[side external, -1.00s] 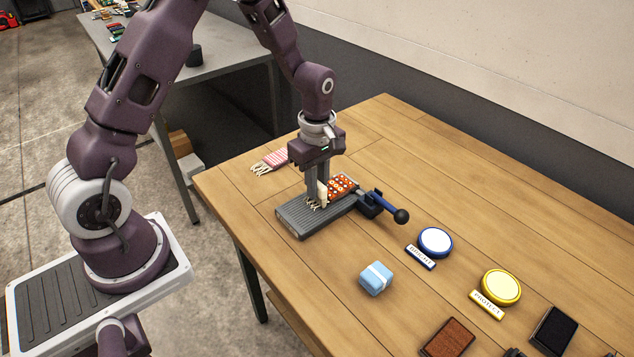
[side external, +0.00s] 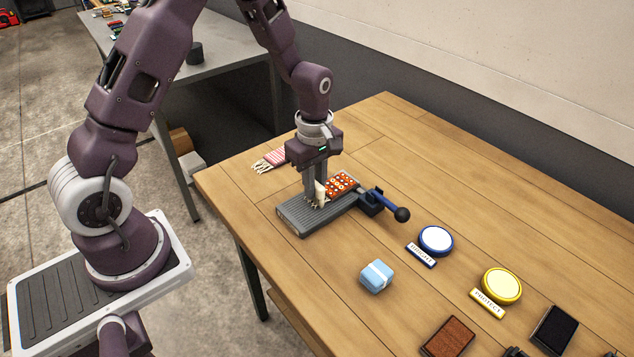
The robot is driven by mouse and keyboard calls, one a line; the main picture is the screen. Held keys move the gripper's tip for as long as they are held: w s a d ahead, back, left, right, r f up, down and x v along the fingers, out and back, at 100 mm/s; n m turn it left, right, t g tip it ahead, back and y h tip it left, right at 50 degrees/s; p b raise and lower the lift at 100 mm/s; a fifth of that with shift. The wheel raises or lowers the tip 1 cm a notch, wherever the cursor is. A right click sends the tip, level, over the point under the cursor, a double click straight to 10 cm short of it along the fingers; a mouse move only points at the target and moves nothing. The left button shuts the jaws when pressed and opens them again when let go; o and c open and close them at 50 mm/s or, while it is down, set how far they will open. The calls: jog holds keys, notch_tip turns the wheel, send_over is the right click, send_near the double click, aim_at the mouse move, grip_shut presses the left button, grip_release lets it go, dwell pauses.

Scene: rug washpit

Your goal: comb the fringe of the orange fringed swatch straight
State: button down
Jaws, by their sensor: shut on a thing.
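The orange fringed swatch (side external: 342,184) has pale dots and lies on the right part of a grey ribbed board (side external: 294,219). A blue clamp (side external: 372,202) with a black-knobbed lever sits at the board's right end, next to the swatch. My gripper (side external: 316,198) points down over the board at the swatch's left, fringed end. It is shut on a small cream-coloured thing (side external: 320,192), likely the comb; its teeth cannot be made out. The fringe is mostly hidden by the fingers and this thing, so I cannot tell how straight its strands lie.
A pink striped fringed swatch (side external: 271,159) lies behind my gripper. A light blue block (side external: 376,276), a blue-rimmed white disc (side external: 436,240), a yellow disc (side external: 501,285), a brown brush-like block (side external: 449,337) and a black pad (side external: 554,329) are at the front right. The table's back right is clear.

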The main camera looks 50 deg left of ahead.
jog(key=shift+s, duration=0.4)
jog(key=shift+s, duration=0.4)
jog(key=shift+s, duration=1.25)
notch_tip(320, 180, up, 5)
jog(key=shift+w, duration=0.1)
